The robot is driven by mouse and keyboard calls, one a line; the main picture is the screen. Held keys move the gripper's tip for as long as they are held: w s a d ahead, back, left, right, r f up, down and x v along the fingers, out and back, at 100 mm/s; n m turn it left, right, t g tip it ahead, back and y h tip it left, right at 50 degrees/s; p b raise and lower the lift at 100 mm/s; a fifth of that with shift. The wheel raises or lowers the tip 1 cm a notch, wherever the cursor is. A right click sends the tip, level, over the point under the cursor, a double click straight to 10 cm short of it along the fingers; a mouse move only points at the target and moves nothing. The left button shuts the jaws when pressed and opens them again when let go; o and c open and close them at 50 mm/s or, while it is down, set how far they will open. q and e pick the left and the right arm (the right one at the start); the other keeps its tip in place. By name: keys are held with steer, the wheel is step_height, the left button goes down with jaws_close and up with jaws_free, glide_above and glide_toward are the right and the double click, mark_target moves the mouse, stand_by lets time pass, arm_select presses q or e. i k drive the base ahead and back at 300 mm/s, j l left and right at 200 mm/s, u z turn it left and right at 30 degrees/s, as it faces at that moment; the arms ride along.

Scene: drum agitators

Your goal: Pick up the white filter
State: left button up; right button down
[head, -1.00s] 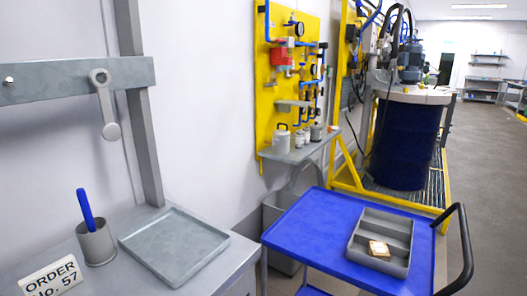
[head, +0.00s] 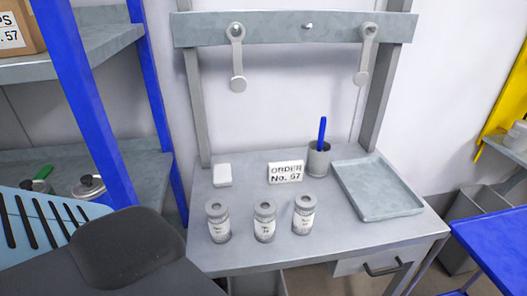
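A small white block with rounded edges (head: 222,174) lies on the grey workbench (head: 262,190), at the back left of its top. It looks like the white filter, but I see no marking on it. Nothing touches or covers it. Neither of my grippers shows in the head view.
Three labelled grey jars (head: 264,221) stand in front of the block. An order sign (head: 285,172), a cup (head: 319,160) with a blue stick and an empty grey tray (head: 377,188) are to its right. A blue post (head: 85,95) and shelves stand left.

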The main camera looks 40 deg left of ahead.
mark_target(305, 203)
steer(key=k+u, duration=0.1)
steer(key=u, duration=0.3)
steer(key=k+l+u, duration=0.1)
steer(key=u, duration=0.25)
steer(key=k+u, duration=0.2)
steer(key=u, duration=0.2)
